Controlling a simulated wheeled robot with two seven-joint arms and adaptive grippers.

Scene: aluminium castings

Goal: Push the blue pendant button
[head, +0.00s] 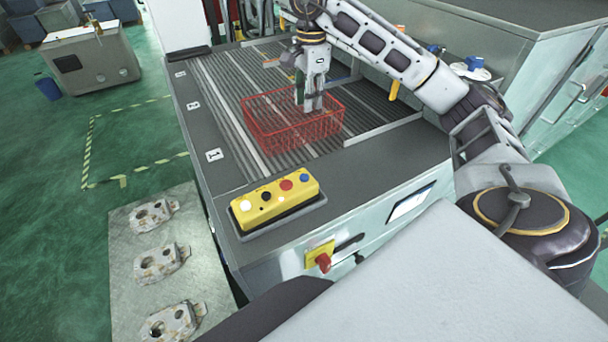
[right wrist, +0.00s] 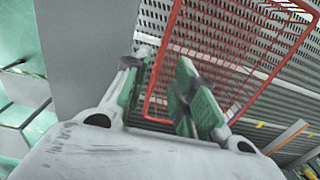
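The yellow pendant (head: 262,209) lies on a dark tray at the front corner of the grey bench. Its top carries a white, a black, a red and a blue button. The blue button (head: 304,178) is at the pendant's right end, uncovered. My right gripper (head: 313,106) points down at the red wire basket (head: 258,138), behind the pendant and well apart from it. In the right wrist view its green-padded fingers (right wrist: 160,78) stand apart, with the basket's red rim (right wrist: 165,60) showing between them. I cannot tell whether they touch the rim. My left gripper is not in view.
The basket stands on the slatted bench top (head: 225,90). A red knob on a yellow plate (head: 321,258) sits on the bench front. Several castings (head: 160,262) lie on a plate at left. The space above the pendant is clear.

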